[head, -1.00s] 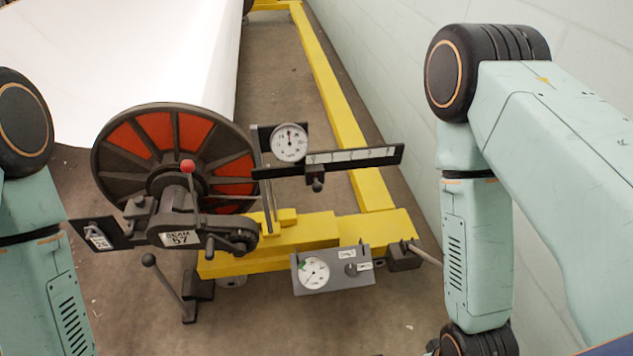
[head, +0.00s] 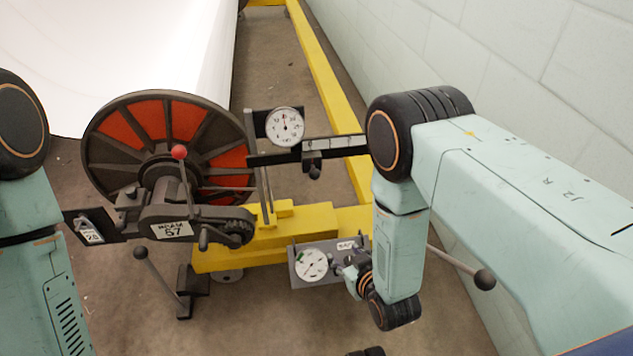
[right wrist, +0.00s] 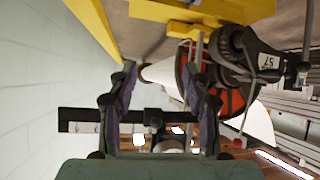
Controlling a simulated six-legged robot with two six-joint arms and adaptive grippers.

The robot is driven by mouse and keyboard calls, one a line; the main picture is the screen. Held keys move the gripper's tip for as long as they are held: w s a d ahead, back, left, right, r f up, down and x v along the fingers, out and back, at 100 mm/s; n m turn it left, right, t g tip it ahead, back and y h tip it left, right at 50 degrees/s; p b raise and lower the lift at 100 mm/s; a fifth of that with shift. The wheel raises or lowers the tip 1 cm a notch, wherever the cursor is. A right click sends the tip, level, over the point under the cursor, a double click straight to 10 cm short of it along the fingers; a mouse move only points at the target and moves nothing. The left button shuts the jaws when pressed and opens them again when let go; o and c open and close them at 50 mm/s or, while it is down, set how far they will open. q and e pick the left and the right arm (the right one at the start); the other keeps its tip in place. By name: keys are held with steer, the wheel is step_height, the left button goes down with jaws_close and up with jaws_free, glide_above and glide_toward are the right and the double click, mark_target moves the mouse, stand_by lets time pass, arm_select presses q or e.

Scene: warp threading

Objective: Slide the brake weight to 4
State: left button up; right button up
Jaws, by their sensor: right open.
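The brake weight (head: 313,156) is a dark block with a round knob below it, on a dark bar with a pale scale strip (head: 345,142). It sits near the left end of the strip; its numbers are too small to read. In the right wrist view the weight (right wrist: 153,120) shows between the two fingers, on the bar that crosses behind them. My right gripper (right wrist: 158,72) is open and empty. In the head view the right gripper (head: 350,270) is partly hidden by its wrist, low in front of the grey gauge box. My left gripper is out of view.
A dial (head: 285,127) stands behind the bar. The warp beam's red and black flange (head: 165,135) and red-knobbed lever (head: 179,153) are on the left. A grey gauge box (head: 300,275) is below, by the yellow frame (head: 270,243). A pale wall rises on the right.

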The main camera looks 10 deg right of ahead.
mark_target(317, 178)
steer(key=w+a+r+n+t+y, duration=0.1)
steer(key=w+a+r+t, duration=0.1)
steer(key=w+r+t, duration=0.65)
steer(key=shift+g, duration=0.95)
steer(key=w+b, duration=0.1)
steer(key=w, duration=0.1)
steer(key=w+a+r+b, duration=0.1)
steer(key=w, duration=0.2)
steer(key=w+r, duration=0.1)
steer(key=w, duration=0.2)
steer(key=shift+w+a+b, duration=0.1)
steer(key=shift+a+b, duration=0.2)
steer(key=shift+b, duration=0.1)
steer(key=shift+r, duration=0.1)
jaws_close()
